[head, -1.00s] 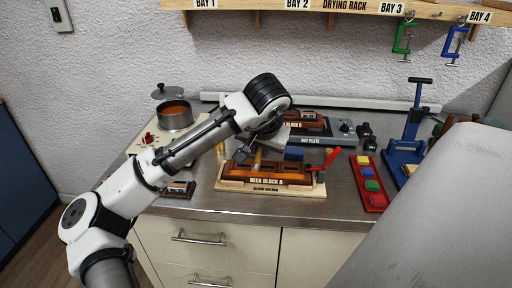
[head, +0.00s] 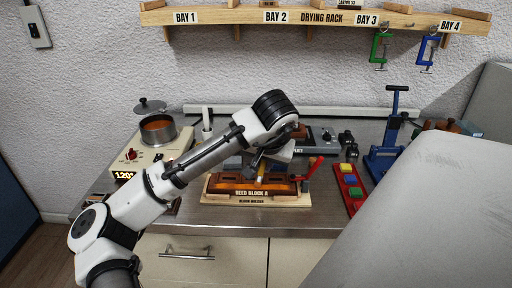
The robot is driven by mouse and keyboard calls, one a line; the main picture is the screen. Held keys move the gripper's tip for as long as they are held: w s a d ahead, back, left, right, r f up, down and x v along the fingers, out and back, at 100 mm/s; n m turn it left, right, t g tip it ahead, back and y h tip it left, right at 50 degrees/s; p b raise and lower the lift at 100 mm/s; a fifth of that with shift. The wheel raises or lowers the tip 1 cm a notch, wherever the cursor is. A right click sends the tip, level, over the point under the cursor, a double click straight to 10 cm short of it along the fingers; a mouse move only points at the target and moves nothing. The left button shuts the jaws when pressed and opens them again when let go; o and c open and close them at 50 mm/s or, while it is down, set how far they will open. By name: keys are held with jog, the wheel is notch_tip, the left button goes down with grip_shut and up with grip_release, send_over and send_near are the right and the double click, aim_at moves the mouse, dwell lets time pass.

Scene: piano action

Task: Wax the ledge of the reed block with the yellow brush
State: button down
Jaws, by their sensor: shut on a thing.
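Reed block A (head: 264,193), a brown wooden block with a name label, sits in the block holder (head: 250,201) on the steel counter. My gripper (head: 259,167) is above the block, pointing down, and is shut on the yellow brush (head: 261,177). The brush's lower end is over or at the block's top, around its middle. I cannot tell whether it touches the ledge. My arm partly hides the block's back side.
A pot (head: 158,130) stands on a cooker at the left. A hot plate (head: 325,143) is behind the block. A red tray (head: 354,211) with colored blocks and a blue press (head: 385,158) are at the right. The drying rack (head: 320,17) hangs above. Bare counter lies in front.

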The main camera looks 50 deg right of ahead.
jog(key=shift+w+a, duration=0.1)
jog(key=shift+w+a+f, duration=0.1)
jog(key=shift+w+a, duration=0.75)
jog(key=shift+w, duration=0.15)
jog(key=shift+w+a, duration=0.1)
jog(key=shift+w+a, duration=0.85)
jog(key=shift+w, duration=0.15)
jog(key=shift+w, duration=0.1)
jog(key=shift+w+a, duration=0.85)
jog(key=shift+w, duration=0.1)
